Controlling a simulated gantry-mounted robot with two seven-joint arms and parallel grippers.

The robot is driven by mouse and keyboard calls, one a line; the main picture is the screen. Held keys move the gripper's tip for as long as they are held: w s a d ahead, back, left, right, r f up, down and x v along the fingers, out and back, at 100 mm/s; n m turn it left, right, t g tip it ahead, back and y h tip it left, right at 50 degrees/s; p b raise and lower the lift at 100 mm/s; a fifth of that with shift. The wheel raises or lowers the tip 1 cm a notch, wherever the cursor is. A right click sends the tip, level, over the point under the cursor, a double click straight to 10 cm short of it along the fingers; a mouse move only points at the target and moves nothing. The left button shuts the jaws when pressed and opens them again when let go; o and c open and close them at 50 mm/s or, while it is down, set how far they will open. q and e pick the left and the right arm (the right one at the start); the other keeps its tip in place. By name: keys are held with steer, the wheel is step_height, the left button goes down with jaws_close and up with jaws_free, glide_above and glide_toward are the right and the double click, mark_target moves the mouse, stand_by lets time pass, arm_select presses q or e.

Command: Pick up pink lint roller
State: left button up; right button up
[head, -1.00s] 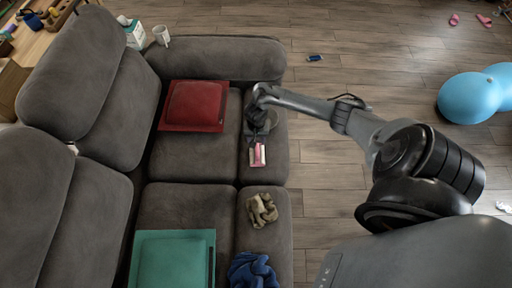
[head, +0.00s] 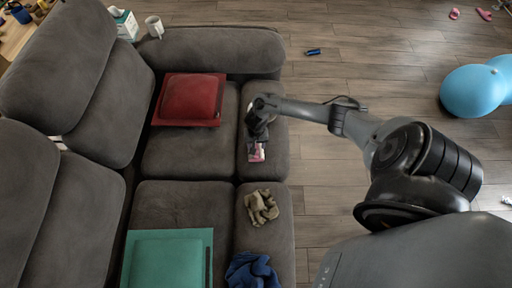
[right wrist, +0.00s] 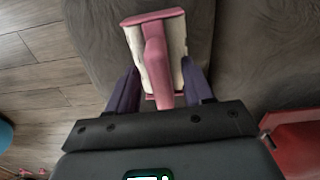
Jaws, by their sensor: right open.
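The pink lint roller (head: 257,152) lies on the grey sofa (head: 190,205), on the seat section nearest the right arm. In the right wrist view the lint roller (right wrist: 156,55) shows a pink handle and frame with white sides, between the two purple fingers. My right gripper (head: 258,138) is open and directly over the lint roller, with its fingers (right wrist: 160,85) one on each side of it. The gripper partly hides the roller in the head view. I cannot tell whether the fingers touch it. My left gripper is not in view.
A red cushion (head: 190,97) sits left of the gripper. A crumpled tan cloth (head: 262,208) and a blue cloth (head: 252,271) lie nearer on the seat, beside a teal cushion (head: 168,262). A white mug (head: 154,26) stands on the sofa arm.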

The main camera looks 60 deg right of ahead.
steer(key=shift+c, duration=0.5)
jaws_close()
steer(key=shift+r, duration=0.1)
